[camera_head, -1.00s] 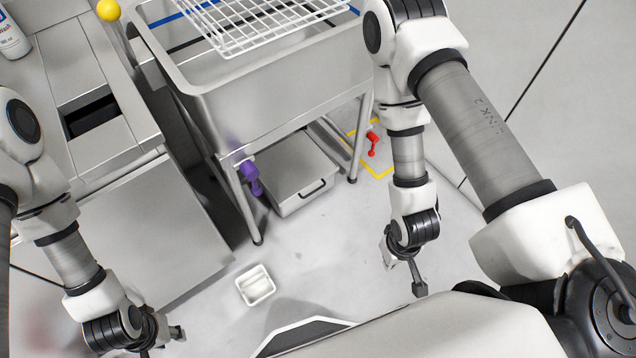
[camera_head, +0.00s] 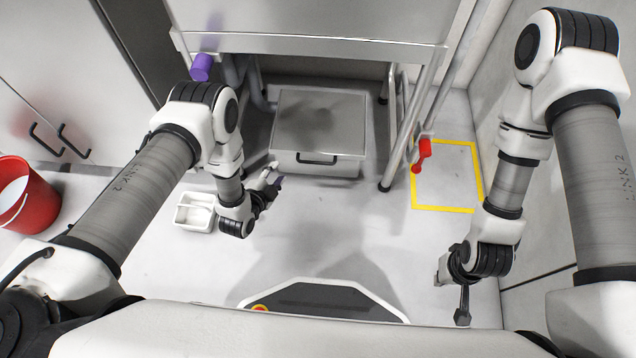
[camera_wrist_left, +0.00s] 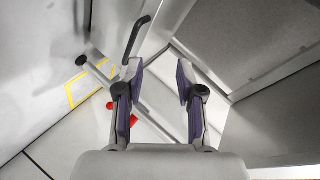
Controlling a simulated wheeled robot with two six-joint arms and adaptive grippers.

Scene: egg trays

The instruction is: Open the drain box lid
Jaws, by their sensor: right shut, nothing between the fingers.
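The drain box (camera_head: 312,165) is a metal box with a flat grey lid (camera_head: 320,120), standing on the floor under the sink. A black bar handle (camera_head: 318,161) is on its front. The lid looks closed. My left gripper (camera_head: 272,181) is low in front of the box's left corner, apart from the handle. In the left wrist view its two purple-padded fingers (camera_wrist_left: 157,85) are spread with nothing between them. The black handle (camera_wrist_left: 136,37) shows there beyond the left finger. My right gripper (camera_head: 452,292) is shut and empty above the floor at right.
A white two-part tray (camera_head: 195,222) lies on the floor left of my left gripper. A red bucket (camera_head: 32,205) is at far left. A red valve (camera_head: 422,152) hangs by the sink leg near a yellow floor square (camera_head: 446,209). The floor before the box is clear.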

